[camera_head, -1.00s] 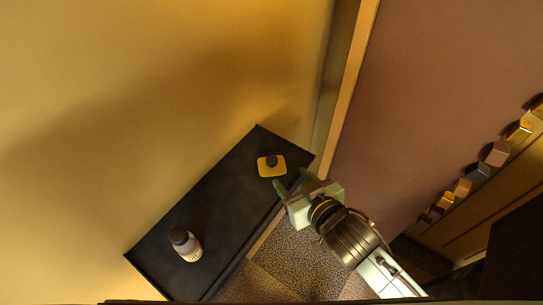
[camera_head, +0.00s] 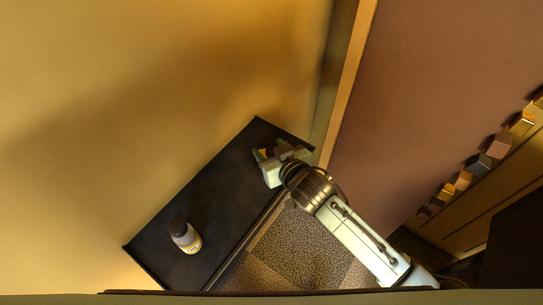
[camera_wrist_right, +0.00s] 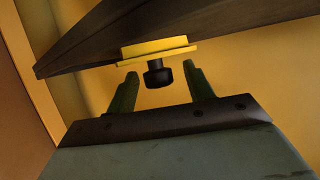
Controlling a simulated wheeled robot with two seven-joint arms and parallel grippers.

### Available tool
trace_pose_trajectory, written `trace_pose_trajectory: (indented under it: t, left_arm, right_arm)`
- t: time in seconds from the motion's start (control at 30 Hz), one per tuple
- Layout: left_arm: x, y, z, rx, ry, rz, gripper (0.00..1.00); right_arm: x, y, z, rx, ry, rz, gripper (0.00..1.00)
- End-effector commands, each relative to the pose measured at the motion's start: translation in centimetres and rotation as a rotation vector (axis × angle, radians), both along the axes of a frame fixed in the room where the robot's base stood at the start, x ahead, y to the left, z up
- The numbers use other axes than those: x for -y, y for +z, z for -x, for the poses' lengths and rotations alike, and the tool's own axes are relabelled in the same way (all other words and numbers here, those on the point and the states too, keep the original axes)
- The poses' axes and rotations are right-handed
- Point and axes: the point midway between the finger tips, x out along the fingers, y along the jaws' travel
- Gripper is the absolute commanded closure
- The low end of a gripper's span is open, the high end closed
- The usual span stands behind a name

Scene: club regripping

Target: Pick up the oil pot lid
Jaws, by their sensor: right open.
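The oil pot lid is a flat yellow square with a black knob, on the dark shelf top. In the head view only a sliver of the lid (camera_head: 258,155) shows, the rest hidden behind my right gripper (camera_head: 274,153). In the right wrist view the yellow lid (camera_wrist_right: 157,47) is ahead of the gripper (camera_wrist_right: 161,80). Its black knob (camera_wrist_right: 158,74) appears between the two green fingertips, with a gap on each side. The right gripper is open and holds nothing. My left gripper is not in view.
A bottle (camera_head: 184,235) with a dark cap and pale label stands on the near left part of the dark shelf (camera_head: 221,199). A yellow wall (camera_head: 110,110) runs behind the shelf. The shelf surface between bottle and gripper is clear.

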Motion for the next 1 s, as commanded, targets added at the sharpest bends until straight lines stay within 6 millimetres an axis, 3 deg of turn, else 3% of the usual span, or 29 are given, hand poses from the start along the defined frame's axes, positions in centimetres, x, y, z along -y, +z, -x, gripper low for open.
trace_pose_trajectory:
  t: [0.13, 0.5, 0.57, 0.77, 1.0]
  left_arm:
    - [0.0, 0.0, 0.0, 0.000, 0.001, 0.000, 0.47]
    - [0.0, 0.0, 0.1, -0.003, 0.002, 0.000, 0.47]
    - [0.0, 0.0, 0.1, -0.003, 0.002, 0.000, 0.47]
    - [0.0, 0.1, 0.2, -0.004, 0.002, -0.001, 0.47]
    - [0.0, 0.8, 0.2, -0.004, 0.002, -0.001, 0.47]
  right_arm:
    - [0.0, 0.0, 0.0, 0.000, 0.000, 0.000, 0.48]
    - [0.0, 0.0, 0.0, 0.000, 0.000, 0.000, 0.95]
    - [0.0, 0.0, 0.0, 0.000, 0.000, 0.000, 0.99]
    - [0.0, 0.3, 0.0, 0.001, 0.000, 0.000, 0.99]
    - [0.0, 4.4, -0.1, 0.006, -0.001, -0.002, 0.99]
